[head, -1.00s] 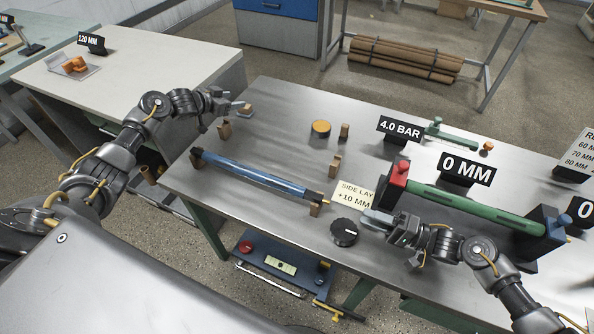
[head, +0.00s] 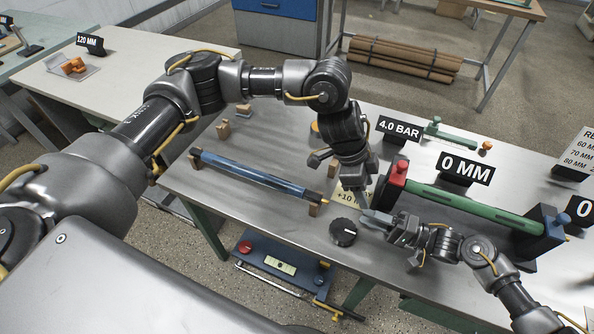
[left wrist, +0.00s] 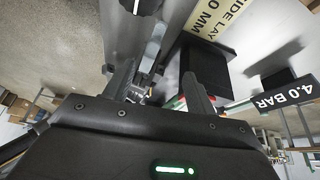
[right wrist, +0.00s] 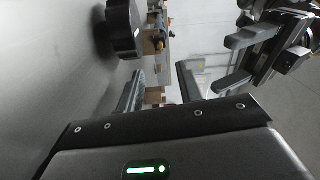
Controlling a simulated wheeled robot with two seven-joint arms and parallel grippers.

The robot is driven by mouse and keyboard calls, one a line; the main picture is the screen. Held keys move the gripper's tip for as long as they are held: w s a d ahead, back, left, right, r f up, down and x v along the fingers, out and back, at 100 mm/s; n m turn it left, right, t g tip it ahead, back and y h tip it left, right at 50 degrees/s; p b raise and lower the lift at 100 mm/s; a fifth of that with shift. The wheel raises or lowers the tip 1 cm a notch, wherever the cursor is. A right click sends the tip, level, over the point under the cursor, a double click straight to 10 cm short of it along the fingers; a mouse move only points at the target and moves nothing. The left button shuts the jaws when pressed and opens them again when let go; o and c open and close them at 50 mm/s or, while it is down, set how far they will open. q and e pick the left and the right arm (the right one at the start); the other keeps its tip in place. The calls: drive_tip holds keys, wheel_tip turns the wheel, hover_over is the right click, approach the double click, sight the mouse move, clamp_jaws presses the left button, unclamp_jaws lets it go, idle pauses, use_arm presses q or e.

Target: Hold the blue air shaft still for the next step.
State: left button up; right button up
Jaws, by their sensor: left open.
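The blue air shaft (head: 255,173) lies level across wooden rests on the metal table in the head view. Neither gripper touches it. My left gripper (head: 358,198) points down over the side lay card (head: 346,197), to the right of the shaft's right end. Its fingers stand apart with nothing gripped in the left wrist view (left wrist: 158,82). My right gripper (head: 374,219) is just below it, beside the black knob (head: 343,232). Its fingers are apart and empty in the right wrist view (right wrist: 158,84), where my left gripper shows at upper right.
The 4.0 BAR sign (head: 399,129) and 0 MM sign (head: 466,167) stand behind. Wooden blocks (head: 223,130) sit at the table's far left. My two grippers are close together.

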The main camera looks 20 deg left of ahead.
use_arm(q)
drive_tip(key=s+a+f+m+y, duration=0.1)
drive_tip(key=s+a+y, duration=0.25)
drive_tip(key=a, duration=0.25)
drive_tip(key=t+y, duration=0.2)
drive_tip(key=y, duration=0.4)
approach(285, 184)
drive_tip(key=x, duration=1)
drive_tip(key=shift+c, duration=0.5)
clamp_jaws()
